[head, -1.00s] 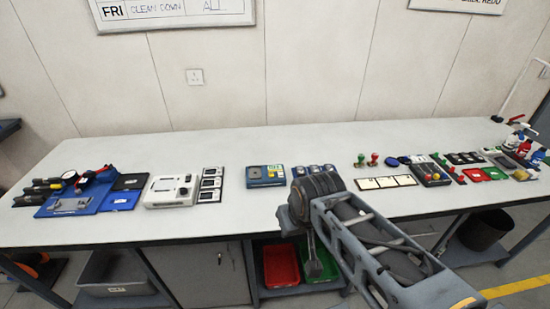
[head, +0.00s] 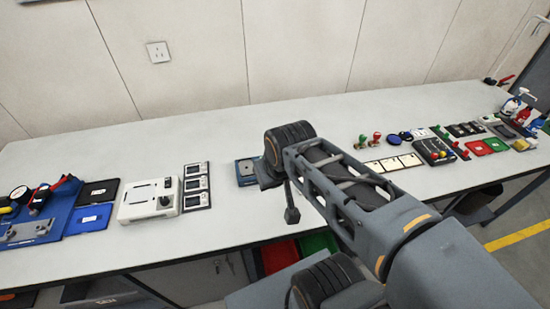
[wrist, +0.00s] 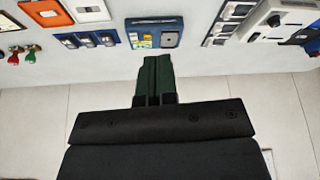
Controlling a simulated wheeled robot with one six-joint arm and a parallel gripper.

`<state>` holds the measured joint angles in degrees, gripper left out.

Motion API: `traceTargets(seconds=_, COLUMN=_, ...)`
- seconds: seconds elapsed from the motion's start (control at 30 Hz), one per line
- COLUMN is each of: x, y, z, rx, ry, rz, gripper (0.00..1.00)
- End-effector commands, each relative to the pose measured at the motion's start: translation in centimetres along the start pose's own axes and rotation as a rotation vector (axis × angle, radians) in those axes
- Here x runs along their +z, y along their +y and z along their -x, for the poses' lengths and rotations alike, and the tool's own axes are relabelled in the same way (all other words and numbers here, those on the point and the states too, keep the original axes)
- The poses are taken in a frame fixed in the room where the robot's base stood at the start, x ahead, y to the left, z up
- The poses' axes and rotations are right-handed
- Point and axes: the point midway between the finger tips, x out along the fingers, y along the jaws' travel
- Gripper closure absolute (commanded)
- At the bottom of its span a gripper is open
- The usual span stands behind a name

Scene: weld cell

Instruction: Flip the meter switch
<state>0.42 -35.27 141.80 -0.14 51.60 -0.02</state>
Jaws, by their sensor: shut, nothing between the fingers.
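My gripper (wrist: 157,62) is shut and empty in the wrist view. Its dark green fingertips appear just below a blue box (wrist: 170,24) with a grey face and yellow patches, apart from it as far as I can tell. In the head view the blue box (head: 245,170) is partly hidden behind my arm. A white box unit (head: 138,203) with a dark slot and a small dark knob stands to its left. A panel of three dark-and-white modules (head: 196,187) lies between them. No label shows which is the meter, and its switch is too small to make out.
The blue tray (head: 42,228) with tools lies at the far left of the bench (head: 240,222). White cards (head: 394,164), coloured knobs and bottles (head: 515,107) stand to the right. Red and green bins sit below. The bench is clear in front of the wall.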

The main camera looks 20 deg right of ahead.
Motion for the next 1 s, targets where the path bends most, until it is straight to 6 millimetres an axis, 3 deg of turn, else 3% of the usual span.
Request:
traceTargets(seconds=0.17, x=-4.4, y=1.6, z=-1.4, rx=0.018, ry=-0.029, rz=-0.046, gripper=1.00)
traceTargets(seconds=0.3, x=-8.8, y=3.9, z=-3.9, rx=0.034, ry=-0.054, rz=-0.095, gripper=1.00)
traceTargets(seconds=0.5, x=-13.2, y=7.2, z=-7.9, rx=0.051, ry=-0.080, rz=-0.151, gripper=1.00)
traceTargets(seconds=0.7, x=-15.0, y=9.2, z=-10.4, rx=0.060, ry=-0.091, rz=-0.180, gripper=1.00)
traceTargets(seconds=1.0, x=-15.3, y=9.5, z=-10.9, rx=0.062, ry=-0.093, rz=-0.184, gripper=1.00)
